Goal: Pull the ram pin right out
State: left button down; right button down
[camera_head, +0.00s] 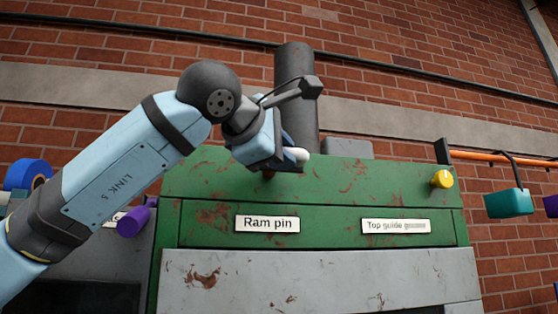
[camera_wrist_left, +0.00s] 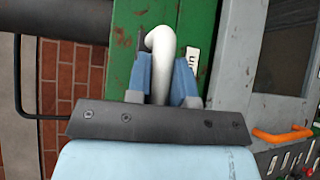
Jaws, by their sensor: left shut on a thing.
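The ram pin (camera_head: 298,155) is a white rod with a bent end. In the head view only a short end of it shows beside my left gripper (camera_head: 281,153), at the upper front of the green machine housing (camera_head: 385,185). In the left wrist view the hooked white ram pin (camera_wrist_left: 161,42) stands between the two blue fingers of my left gripper (camera_wrist_left: 163,78), which is shut on it. The gripper hides where the pin meets the housing, so I cannot tell how deep it sits. A "Ram pin" label (camera_head: 267,224) is on the green front below. My right gripper is not in view.
A dark upright cylinder (camera_head: 295,75) stands right behind the gripper. A yellow knob (camera_head: 442,179) and a "Top guide" label (camera_head: 396,226) are to the right. A teal block (camera_head: 508,203) hangs from an orange rail (camera_head: 500,157). A purple cylinder (camera_head: 132,222) is below my left arm.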

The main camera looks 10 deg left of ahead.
pick_arm(q)
jog(key=c, duration=1)
grip_release()
jog(key=shift+s+d, duration=0.15)
jog(key=shift+s, duration=0.05)
jog(key=b+v, duration=0.1)
jog(key=v, duration=1.3)
jog(key=shift+b, duration=0.35)
jog(key=shift+f, duration=0.1)
